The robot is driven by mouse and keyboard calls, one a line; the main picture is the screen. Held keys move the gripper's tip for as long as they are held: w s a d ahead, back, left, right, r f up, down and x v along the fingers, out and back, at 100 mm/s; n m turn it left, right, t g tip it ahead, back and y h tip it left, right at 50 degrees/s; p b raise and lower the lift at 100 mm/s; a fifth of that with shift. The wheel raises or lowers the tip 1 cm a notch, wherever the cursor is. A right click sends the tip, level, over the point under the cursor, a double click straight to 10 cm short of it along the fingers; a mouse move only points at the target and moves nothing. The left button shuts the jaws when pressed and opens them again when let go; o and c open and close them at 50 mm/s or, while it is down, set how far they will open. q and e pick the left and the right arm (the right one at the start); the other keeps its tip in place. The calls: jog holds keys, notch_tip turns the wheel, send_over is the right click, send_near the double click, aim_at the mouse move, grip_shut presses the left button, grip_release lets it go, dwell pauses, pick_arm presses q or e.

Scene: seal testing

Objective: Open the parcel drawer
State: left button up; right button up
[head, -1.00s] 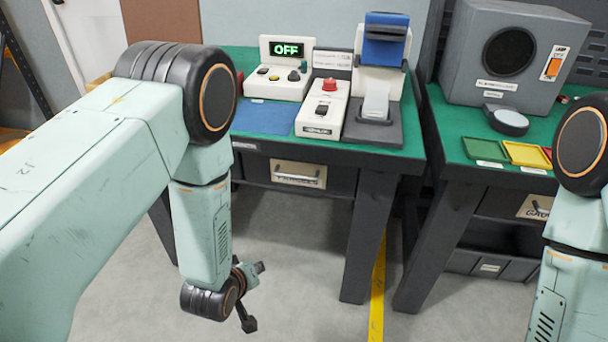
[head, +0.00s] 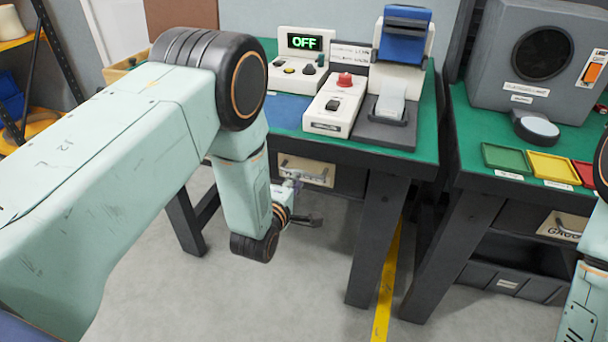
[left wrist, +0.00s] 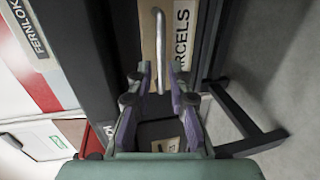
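The parcel drawer (head: 318,176) has a beige front and a metal bar handle (head: 290,166). It sits under the green-topped bench and looks shut. In the left wrist view its front (left wrist: 182,55) reads "PARCELS", turned sideways, and the handle (left wrist: 159,50) runs up the picture. My left gripper (head: 306,204) is just below and in front of the drawer. In the left wrist view its fingers (left wrist: 160,82) are apart and empty, with the handle's near end lined up between the tips. Whether they touch it I cannot tell. My right gripper is out of view.
The bench top (head: 425,125) holds a panel reading "OFF" (head: 303,42), a box with a red button (head: 345,80) and a blue-topped device (head: 403,40). A bench leg (head: 378,240) stands right of the drawer. The floor in front is clear.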

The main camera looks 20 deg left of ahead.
pick_arm(q)
jog(key=b+x, duration=0.1)
jog(key=x, duration=0.4)
jog(key=shift+f, duration=0.1)
jog(key=shift+w+d, duration=0.1)
jog(key=shift+d, duration=0.05)
jog(key=shift+c, duration=0.4)
jog(key=c, duration=0.3)
grip_shut()
